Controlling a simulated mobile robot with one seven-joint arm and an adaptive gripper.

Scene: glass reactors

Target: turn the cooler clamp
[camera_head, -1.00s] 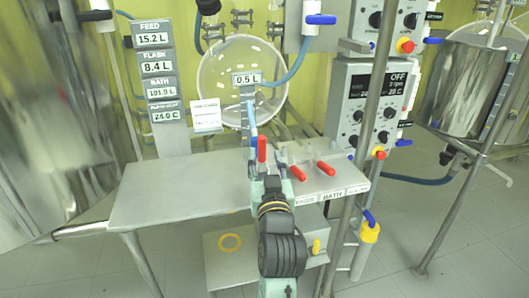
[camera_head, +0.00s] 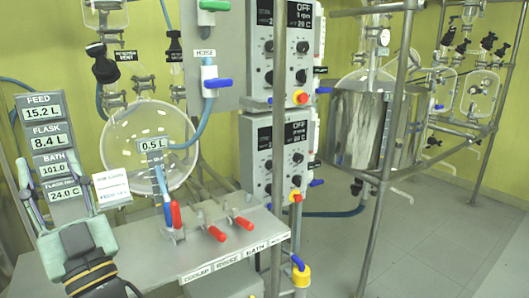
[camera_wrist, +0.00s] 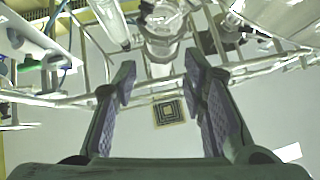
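Several red-handled clamps sit on the metal bench. The leftmost clamp (camera_head: 176,216) has its handle upright beside a blue hose. The middle clamp (camera_head: 216,234) and the right clamp (camera_head: 243,222) have their handles lying toward the front. A "COOLER" label (camera_head: 197,273) is on the bench's front edge, at the left of a row of labels; I cannot tell for certain which clamp it names. My gripper (camera_head: 55,170) is raised at the left, in front of the readouts and apart from the clamps. The wrist view shows its fingers (camera_wrist: 160,82) open and empty; no clamp is clear there.
A round glass flask (camera_head: 125,140) hangs behind the bench. Control boxes (camera_head: 275,150) and a metal post (camera_head: 288,205) stand right of the clamps. A steel vessel (camera_head: 350,130) is farther right. The readout column (camera_head: 50,145) is behind my gripper. Floor at the right is clear.

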